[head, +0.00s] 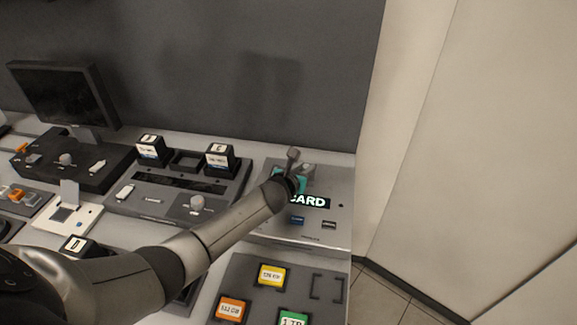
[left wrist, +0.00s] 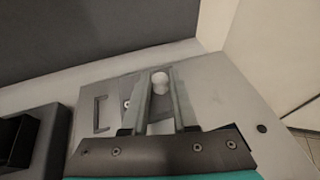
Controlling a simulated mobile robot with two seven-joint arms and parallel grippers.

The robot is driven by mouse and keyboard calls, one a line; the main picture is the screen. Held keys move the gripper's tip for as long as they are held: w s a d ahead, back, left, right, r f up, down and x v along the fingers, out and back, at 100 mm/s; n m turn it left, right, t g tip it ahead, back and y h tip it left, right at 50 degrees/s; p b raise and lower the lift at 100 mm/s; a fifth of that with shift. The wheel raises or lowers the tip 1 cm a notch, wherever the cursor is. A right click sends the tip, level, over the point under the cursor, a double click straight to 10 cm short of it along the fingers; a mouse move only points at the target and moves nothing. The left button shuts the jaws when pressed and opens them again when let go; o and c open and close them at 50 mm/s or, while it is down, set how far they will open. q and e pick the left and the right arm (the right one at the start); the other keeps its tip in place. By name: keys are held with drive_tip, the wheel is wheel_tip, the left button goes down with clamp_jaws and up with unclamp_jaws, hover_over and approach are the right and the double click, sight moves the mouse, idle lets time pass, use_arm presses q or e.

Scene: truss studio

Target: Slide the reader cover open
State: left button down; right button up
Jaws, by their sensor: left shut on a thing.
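The card reader panel (head: 338,178) is a grey slanted box at the right end of the bench, with a lit "CARD" sign (head: 310,202). My left gripper (head: 296,172) is over its upper left part, mostly hidden behind my wrist in the head view. In the left wrist view my left gripper (left wrist: 161,88) has its two fingers close together on a pale round knob (left wrist: 160,78). How far the cover is open cannot be told. My right gripper is not in view.
A dark bracket mark (left wrist: 100,113) lies left of the fingers on the panel. A console with black labelled blocks (head: 219,158) stands left of the reader. A tray with coloured cartridges (head: 271,274) is in front. A grey wall rises behind.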

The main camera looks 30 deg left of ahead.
sight(314, 178)
use_arm(q)
drive_tip(key=d, duration=0.3)
drive_tip(key=shift+w+d+f, duration=0.1)
drive_tip(key=shift+w+d, duration=0.1)
drive_tip(key=shift+w, duration=0.15)
drive_tip(key=c, duration=0.7)
unclamp_jaws()
drive_tip(key=shift+s+a+r, duration=0.1)
drive_tip(key=shift+s+r, duration=0.2)
drive_tip(key=shift+s, duration=0.15)
drive_tip(key=shift+p+v, duration=1.85)
drive_tip(key=shift+v, duration=5.2)
